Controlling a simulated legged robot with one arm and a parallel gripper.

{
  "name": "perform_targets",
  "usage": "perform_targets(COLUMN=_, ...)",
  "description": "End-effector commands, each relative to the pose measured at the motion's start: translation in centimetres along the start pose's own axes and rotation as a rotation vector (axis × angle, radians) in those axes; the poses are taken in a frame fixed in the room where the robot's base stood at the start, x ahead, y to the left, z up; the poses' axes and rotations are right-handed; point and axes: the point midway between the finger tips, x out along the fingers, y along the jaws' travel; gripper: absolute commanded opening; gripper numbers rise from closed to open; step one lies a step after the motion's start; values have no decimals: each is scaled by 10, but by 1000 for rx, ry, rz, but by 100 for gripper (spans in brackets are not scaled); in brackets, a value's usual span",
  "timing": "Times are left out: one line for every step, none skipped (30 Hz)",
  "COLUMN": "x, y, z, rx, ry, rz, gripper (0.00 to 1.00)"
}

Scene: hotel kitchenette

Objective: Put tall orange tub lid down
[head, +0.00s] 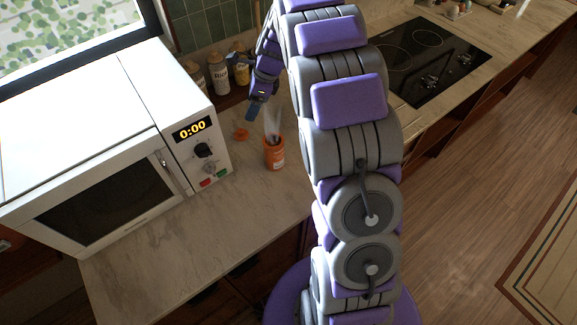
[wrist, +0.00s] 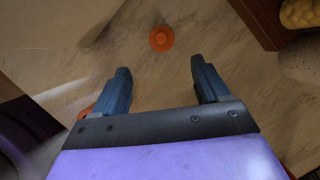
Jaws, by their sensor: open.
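The orange lid (head: 240,133) lies on the counter between the microwave and the orange tub. It also shows in the wrist view (wrist: 161,38), beyond my fingertips and roughly centred between them, touching neither. The orange tub (head: 274,155) stands upright on the counter to the right of the lid, with whitish, partly see-through items sticking up from it. My gripper (head: 254,112) is above the counter by the lid, open and empty; its two fingers are wide apart in the wrist view (wrist: 160,66). An orange edge, probably the tub, shows behind the left finger.
A white microwave (head: 120,150) stands left of the lid. Several jars (head: 219,74) line the back wall. A black cooktop (head: 430,60) lies to the right, beyond my arm. The counter front (head: 215,230) is clear.

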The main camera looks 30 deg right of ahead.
Motion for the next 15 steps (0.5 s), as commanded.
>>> perform_targets(x=-2, y=4, z=1, rx=-17, ry=3, rz=2, gripper=74)
perform_targets(x=-4, y=7, z=2, rx=-32, ry=7, rz=4, gripper=74)
perform_targets(x=-7, y=14, z=3, rx=-63, ry=13, rz=9, gripper=74)
perform_targets(x=-10, y=20, z=3, rx=-90, ry=20, rz=14, gripper=74)
perform_targets(x=-14, y=28, z=4, rx=-124, ry=28, rz=20, gripper=74)
perform_targets(x=-21, y=39, z=5, rx=-176, ry=37, rz=27, gripper=74)
perform_targets(x=-26, y=48, z=6, rx=-220, ry=46, rz=33, gripper=74)
perform_targets(x=-31, y=58, z=7, rx=-266, ry=55, rz=42, gripper=74)
perform_targets(x=-37, y=73, z=7, rx=-329, ry=66, rz=55, gripper=74)
perform_targets(x=-42, y=83, z=7, rx=-375, ry=74, rz=65, gripper=74)
perform_targets(x=-46, y=93, z=7, rx=-423, ry=82, rz=75, gripper=74)
perform_targets(x=-52, y=107, z=7, rx=-487, ry=92, rz=87, gripper=74)
perform_targets(x=-56, y=117, z=6, rx=-534, ry=99, rz=98, gripper=74)
perform_targets(x=-60, y=128, z=4, rx=-580, ry=106, rz=111, gripper=74)
perform_targets(x=-65, y=141, z=4, rx=-644, ry=114, rz=124, gripper=74)
